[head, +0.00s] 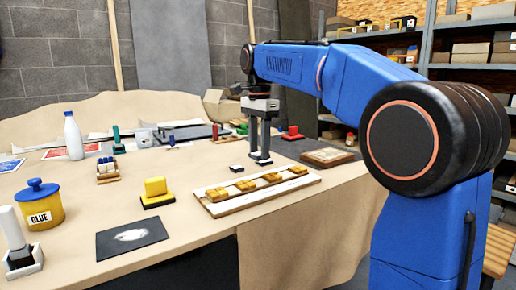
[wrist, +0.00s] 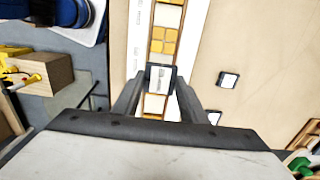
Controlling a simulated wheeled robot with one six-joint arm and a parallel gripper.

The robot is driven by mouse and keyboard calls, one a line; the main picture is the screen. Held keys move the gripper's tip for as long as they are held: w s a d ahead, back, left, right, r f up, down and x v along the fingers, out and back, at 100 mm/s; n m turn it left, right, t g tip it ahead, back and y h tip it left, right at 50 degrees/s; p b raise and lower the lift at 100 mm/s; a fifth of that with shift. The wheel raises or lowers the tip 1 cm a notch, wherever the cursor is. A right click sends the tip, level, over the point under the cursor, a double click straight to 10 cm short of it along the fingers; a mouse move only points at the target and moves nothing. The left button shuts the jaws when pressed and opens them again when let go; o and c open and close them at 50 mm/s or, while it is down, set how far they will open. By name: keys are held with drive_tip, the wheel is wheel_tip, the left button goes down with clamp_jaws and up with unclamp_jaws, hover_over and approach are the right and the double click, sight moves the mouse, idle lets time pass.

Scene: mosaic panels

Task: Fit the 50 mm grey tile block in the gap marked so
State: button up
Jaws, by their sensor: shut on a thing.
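My gripper (head: 260,158) is above the far side of the mosaic panel in the head view. In the wrist view my gripper (wrist: 158,84) is shut on a small dark-edged block with a pale grey top (wrist: 161,73), which looks like the grey tile block. The panel, a pale board (head: 222,211) with a row of yellow and white tiles, lies on the table. In the wrist view the panel (wrist: 137,40) runs up and down beneath the held block. The block hides part of the row, and I cannot tell whether it touches the panel. The gap marks are too small to read.
A similar dark-edged block (head: 236,168) lies loose behind the panel; in the wrist view two such blocks (wrist: 228,79) lie right of it. A yellow sponge (head: 155,186), black mat (head: 131,237), glue pot (head: 40,207) and white bottle (head: 73,138) stand left. A wooden board (head: 326,156) is at right.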

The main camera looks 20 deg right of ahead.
drive_tip(key=shift+f, duration=0.1)
hover_over(259, 182)
drive_tip(key=shift+s+f, duration=0.1)
drive_tip(key=shift+f, duration=2.65)
drive_tip(key=shift+f, duration=1.1)
drive_tip(key=o, duration=1.2)
drive_tip(key=shift+c, duration=0.2)
drive_tip(key=shift+r, duration=0.1)
wheel_tip(259, 182, up, 17)
drive_tip(key=shift+s, duration=0.1)
